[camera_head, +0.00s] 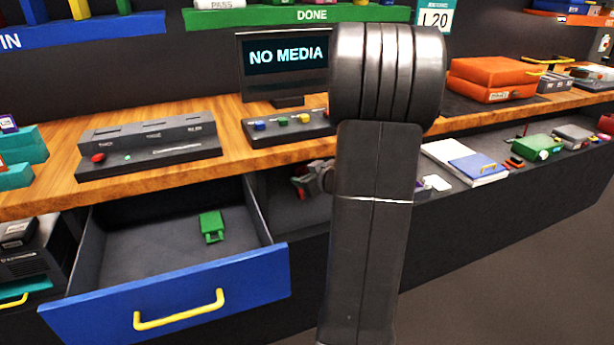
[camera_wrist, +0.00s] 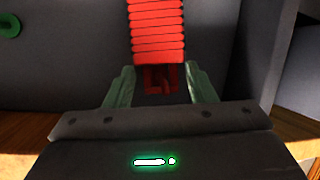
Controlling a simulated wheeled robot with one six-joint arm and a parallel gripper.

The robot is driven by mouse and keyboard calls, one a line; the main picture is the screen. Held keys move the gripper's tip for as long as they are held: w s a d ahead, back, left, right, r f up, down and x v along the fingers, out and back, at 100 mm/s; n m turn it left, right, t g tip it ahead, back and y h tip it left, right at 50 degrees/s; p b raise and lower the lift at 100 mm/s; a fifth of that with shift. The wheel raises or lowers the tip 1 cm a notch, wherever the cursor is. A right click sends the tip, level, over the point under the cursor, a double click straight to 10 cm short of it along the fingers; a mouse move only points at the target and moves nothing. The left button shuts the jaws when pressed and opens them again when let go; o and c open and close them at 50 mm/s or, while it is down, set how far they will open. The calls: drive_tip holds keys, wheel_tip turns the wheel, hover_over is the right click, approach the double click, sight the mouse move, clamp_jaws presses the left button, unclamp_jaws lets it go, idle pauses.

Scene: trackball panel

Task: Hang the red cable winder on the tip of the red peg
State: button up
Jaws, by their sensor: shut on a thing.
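In the wrist view a red ribbed piece (camera_wrist: 157,30), which looks like the red cable winder, reaches from the top edge down to my gripper (camera_wrist: 161,77). A darker red end of it lies between the two fingers, and my gripper is shut on it. The winder's far end is cut off by the frame. In the head view my arm covers the middle, and the winder cannot be made out clearly. I cannot make out the red peg in either view.
A blue-fronted drawer (camera_head: 170,300) stands open at the lower left, with a green item (camera_head: 211,226) inside. A console (camera_head: 150,147) and a "NO MEDIA" screen (camera_head: 287,56) stand on the wooden counter. Orange cases (camera_head: 490,78) lie at right. The wrist view shows a green ring (camera_wrist: 10,26).

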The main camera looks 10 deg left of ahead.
drive_tip(key=o, duration=1.1)
drive_tip(key=shift+d, duration=0.1)
drive_tip(key=v, duration=1.3)
drive_tip(key=shift+s+d+r, duration=0.15)
drive_tip(key=shift+s, duration=0.15)
drive_tip(key=p+x, duration=0.1)
drive_tip(key=x, duration=1.2)
drive_tip(key=shift+w+a, duration=0.2)
drive_tip(key=shift+w, duration=0.05)
